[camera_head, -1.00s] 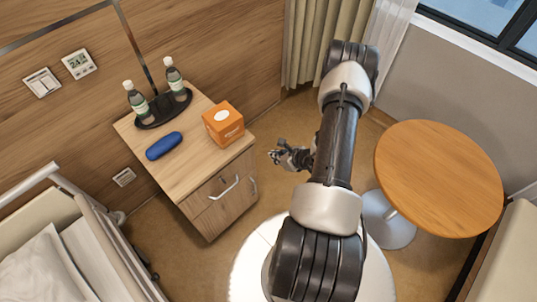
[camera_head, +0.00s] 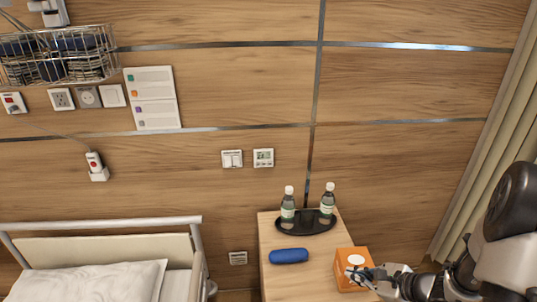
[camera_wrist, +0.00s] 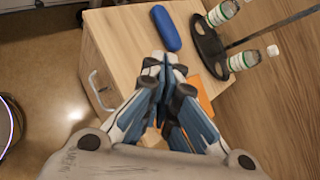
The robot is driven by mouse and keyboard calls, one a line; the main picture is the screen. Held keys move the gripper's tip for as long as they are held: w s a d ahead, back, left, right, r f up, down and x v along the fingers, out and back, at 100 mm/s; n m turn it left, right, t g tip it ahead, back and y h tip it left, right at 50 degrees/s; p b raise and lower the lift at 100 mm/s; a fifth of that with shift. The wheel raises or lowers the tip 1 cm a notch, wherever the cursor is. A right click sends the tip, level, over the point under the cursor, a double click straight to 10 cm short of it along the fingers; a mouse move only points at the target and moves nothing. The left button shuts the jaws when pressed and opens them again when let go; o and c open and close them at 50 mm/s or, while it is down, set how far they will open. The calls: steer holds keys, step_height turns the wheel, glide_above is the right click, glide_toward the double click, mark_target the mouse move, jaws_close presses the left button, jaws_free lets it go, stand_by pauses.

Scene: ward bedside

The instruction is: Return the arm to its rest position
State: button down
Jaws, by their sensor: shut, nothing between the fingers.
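My arm reaches in from the lower right in the head view. My gripper (camera_head: 362,276) is shut and empty, and in that picture it overlaps the orange box on the bedside cabinet. In the wrist view my gripper (camera_wrist: 165,68) has its fingertips together above the cabinet top. The orange box (camera_head: 343,259) is partly hidden behind the gripper there, and only a corner of the box (camera_wrist: 203,97) shows in the wrist view. I cannot tell how far the gripper is from the box.
The bedside cabinet (camera_head: 275,237) bears a black tray (camera_head: 306,227) with two bottles and a blue case (camera_head: 289,256). A bed (camera_head: 100,248) stands to its left. A wire basket (camera_head: 98,78) hangs on the wall. A curtain (camera_head: 488,140) hangs at right.

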steer(key=s+a+r+n+g, duration=0.3)
steer(key=s+a+r+n, duration=0.1)
steer(key=a+r+n, duration=0.35)
steer(key=s+a+r+n+g, duration=0.2)
steer(key=s+a+r+n, duration=0.4)
steer(key=a, duration=0.3)
steer(key=s+d+r+n+t+h, duration=0.1)
steer(key=s+r+n+h, duration=0.4)
steer(key=s+r+n, duration=0.4)
steer(key=s+n, duration=0.1)
steer(key=s, duration=0.2)
steer(key=shift+d+h, duration=0.35)
steer(key=shift+h, duration=0.05)
steer(key=c, duration=2.4)
jaws_free()
steer(key=shift+n, duration=0.25)
